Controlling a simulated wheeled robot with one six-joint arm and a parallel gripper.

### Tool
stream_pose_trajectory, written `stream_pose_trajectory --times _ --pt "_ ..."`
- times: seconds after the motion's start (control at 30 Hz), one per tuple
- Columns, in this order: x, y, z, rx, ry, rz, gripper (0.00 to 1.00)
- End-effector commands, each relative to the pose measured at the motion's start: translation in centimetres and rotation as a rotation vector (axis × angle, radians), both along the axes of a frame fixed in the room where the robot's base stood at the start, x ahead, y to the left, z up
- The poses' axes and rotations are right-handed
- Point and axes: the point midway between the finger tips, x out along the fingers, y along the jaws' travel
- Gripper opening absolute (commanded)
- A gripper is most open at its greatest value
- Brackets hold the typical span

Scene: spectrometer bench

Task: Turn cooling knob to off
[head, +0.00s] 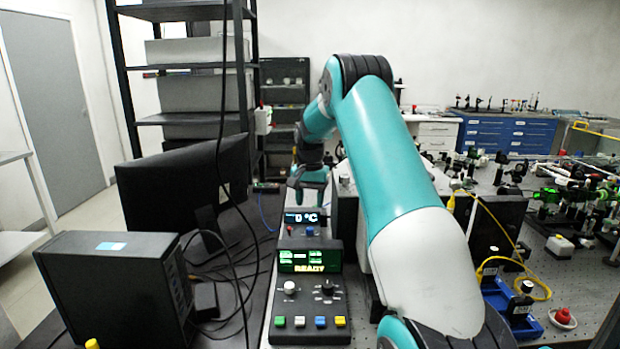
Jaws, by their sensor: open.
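A dark control unit (309,262) stands on the bench below the picture's centre. Its green screen reads READY, with a white knob (290,288) and a black knob (327,287) beneath. Behind it is a smaller unit whose display (302,218) reads 0 °C, with a small red control and a blue control (309,231) below it. I cannot tell which control is the cooling knob; no label is readable. My gripper (309,196) is small in view, pointing down just behind or above the °C display. It is open, with nothing seen between its fingers.
A monitor (170,188) and a black computer case (115,290) stand left, with loose cables between them and the control unit. My arm covers the middle right. An optics table with a blue mount (512,305) and a red button (562,316) lies right.

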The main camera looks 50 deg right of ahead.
Motion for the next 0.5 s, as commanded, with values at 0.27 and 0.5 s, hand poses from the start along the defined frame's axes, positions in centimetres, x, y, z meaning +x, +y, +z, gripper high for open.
stream_pose_trajectory --times 0.27,0.5 --pt "0.0 -0.1 6.2 -0.001 -0.002 0.0 0.48" --pt "0.0 0.0 8.5 0.001 0.0 0.0 0.48"
